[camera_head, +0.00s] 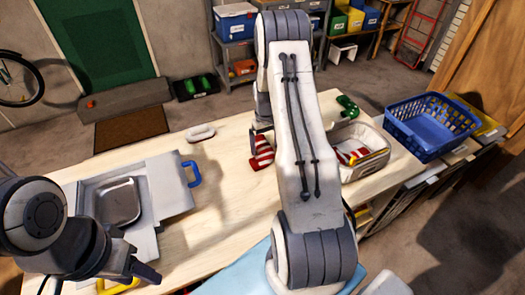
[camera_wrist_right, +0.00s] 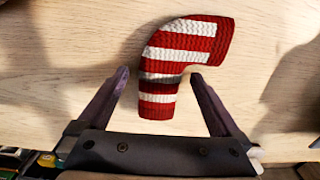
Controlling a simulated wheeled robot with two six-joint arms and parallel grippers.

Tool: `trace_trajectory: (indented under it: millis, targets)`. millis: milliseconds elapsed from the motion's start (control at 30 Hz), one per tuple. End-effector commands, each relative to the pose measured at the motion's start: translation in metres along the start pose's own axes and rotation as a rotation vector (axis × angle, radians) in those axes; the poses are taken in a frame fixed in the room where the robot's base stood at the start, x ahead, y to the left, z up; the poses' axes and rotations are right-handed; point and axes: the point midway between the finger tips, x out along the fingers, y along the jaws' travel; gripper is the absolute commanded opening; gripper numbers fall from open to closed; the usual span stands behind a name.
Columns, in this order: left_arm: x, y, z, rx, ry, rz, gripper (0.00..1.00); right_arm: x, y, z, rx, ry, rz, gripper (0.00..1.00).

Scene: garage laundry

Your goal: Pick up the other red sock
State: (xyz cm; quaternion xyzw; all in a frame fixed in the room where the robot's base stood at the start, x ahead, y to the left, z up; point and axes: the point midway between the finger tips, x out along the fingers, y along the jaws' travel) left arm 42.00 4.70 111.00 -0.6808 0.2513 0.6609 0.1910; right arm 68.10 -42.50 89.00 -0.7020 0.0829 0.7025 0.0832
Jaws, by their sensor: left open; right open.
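A red-and-white striped sock (camera_head: 262,152) lies on the wooden table, partly hidden by my right arm. In the right wrist view the sock (camera_wrist_right: 183,55) lies bent, with its lower leg between the spread fingers of my right gripper (camera_wrist_right: 158,76). The fingers are open, one on each side of the sock, and contact cannot be told. A second red-and-white striped piece (camera_head: 350,156), looking like a sock, lies in a pale basket (camera_head: 372,170) at the right. My left gripper (camera_head: 100,279) is open at the lower left, away from both.
A white ring-shaped thing (camera_head: 201,133) lies behind. A green object (camera_head: 348,106) and blue crate (camera_head: 430,128) are at the right. Table centre-left is clear.

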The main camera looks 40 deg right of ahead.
Motion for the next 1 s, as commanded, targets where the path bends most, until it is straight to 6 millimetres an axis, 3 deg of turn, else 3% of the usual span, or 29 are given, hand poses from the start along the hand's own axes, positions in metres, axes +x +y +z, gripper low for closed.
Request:
trace_trajectory:
  millis: [267,367,500,533,833,1000]
  targets:
    - [-0.001,0.0,0.0,0.0,0.0,0.0,0.5,0.005,0.0,0.0,0.0,0.001,0.0,1.0]
    - [-0.001,0.0,0.0,0.0,0.0,0.0,0.5,0.005,0.0,0.0,0.0,0.001,0.0,0.69]
    - [-0.001,0.0,0.0,0.0,0.0,0.0,0.5,0.005,0.0,0.0,0.001,0.001,0.0,0.16]
    - [-0.001,0.0,0.0,0.0,0.0,0.0,0.5,0.005,0.0,0.0,0.001,0.001,0.0,0.12]
    - [0.001,0.0,0.0,0.0,0.0,0.0,0.5,0.003,0.0,0.0,0.001,0.002,0.001,0.12]
    - [0.007,-0.001,0.0,0.0,0.0,0.0,0.5,-0.012,0.001,-0.001,0.001,0.005,0.001,0.12]
